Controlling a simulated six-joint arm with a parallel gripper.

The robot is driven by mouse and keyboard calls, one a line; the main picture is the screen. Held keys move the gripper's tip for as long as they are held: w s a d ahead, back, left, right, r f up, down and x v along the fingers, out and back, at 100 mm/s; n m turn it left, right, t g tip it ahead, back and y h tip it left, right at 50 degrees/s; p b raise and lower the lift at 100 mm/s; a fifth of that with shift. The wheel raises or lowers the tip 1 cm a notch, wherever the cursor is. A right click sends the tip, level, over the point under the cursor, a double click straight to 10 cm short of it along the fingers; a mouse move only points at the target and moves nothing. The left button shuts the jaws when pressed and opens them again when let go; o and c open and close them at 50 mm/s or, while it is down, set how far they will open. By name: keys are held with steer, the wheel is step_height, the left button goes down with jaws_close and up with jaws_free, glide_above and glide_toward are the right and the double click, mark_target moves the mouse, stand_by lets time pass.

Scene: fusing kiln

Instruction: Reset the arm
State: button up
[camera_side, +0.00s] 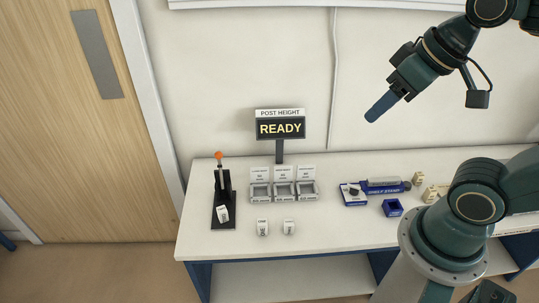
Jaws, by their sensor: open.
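My gripper (383,106) is at the upper right, raised well above the table and in front of the wall. Its blue finger part points down and to the left. From this side the two fingers overlap, so the gap between them is hidden. Nothing shows between the fingers, and the gripper touches nothing.
A white table (335,233) carries a black stand with an orange knob (219,156), several grey trays (284,190), two small white blocks (262,227), a blue box (392,208) and blue-grey items (382,185). A sign (280,128) reads "POST HEIGHT READY". The table's front middle is clear.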

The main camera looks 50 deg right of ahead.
steer(key=shift+s+d+f+n, duration=0.15)
steer(key=shift+s+n, duration=0.15)
steer(key=shift+s, duration=0.35)
